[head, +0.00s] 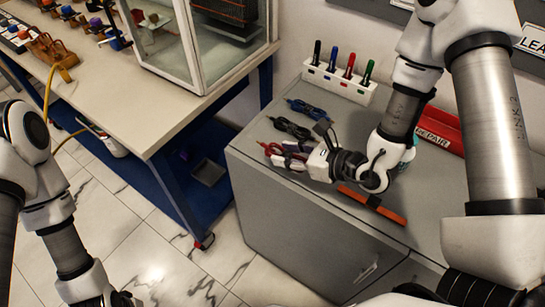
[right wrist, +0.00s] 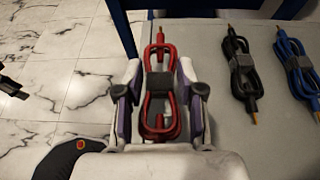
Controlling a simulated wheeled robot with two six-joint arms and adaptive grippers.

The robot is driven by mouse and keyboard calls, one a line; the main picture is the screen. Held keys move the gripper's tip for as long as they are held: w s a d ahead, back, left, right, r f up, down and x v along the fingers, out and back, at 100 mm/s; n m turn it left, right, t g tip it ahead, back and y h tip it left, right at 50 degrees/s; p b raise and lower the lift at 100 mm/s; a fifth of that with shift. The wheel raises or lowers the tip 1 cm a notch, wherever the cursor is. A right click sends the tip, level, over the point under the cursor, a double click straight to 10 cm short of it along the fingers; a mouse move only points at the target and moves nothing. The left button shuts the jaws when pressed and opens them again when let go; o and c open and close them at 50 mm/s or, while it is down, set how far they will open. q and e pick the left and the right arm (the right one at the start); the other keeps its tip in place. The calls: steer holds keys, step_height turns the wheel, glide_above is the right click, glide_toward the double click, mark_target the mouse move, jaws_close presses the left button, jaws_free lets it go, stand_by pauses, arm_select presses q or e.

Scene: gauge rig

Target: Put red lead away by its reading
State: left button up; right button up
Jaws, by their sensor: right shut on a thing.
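The red lead (head: 272,149) is a coiled cable with a dark band round its middle, at the left end of the grey cabinet top. My right gripper (head: 287,158) is shut on it. In the right wrist view the red lead (right wrist: 160,85) lies lengthwise between the two fingers (right wrist: 158,100). I cannot tell whether it touches the cabinet top. A black lead (head: 290,128) and a blue lead (head: 308,109) lie coiled beside it. A red bin (head: 440,128) marked "REPAIR" stands at the back, partly hidden by my right arm. No reading shows. My left gripper is out of view.
A white rack (head: 338,84) holds black, blue, red and green pen-like items at the back. A workbench (head: 110,90) with a glass case stands left, across a floor gap.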

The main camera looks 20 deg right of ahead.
mark_target(275, 146)
steer(key=w, duration=0.2)
steer(key=w+a+p, duration=0.1)
steer(key=w, duration=0.2)
steer(key=shift+w+r, duration=0.1)
steer(key=shift+w, duration=0.05)
steer(key=f, duration=0.3)
steer(key=shift+w+f, duration=0.25)
steer(key=shift+f, duration=0.15)
steer(key=shift+a+f, duration=0.15)
steer(key=o, duration=1.2)
steer(key=shift+c, duration=0.2)
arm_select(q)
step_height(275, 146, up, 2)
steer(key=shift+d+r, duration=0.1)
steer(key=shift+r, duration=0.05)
arm_select(e)
steer(key=shift+r+p, duration=0.3)
steer(key=v, duration=1.1)
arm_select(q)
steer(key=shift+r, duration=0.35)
arm_select(e)
steer(key=shift+s+d, duration=0.4)
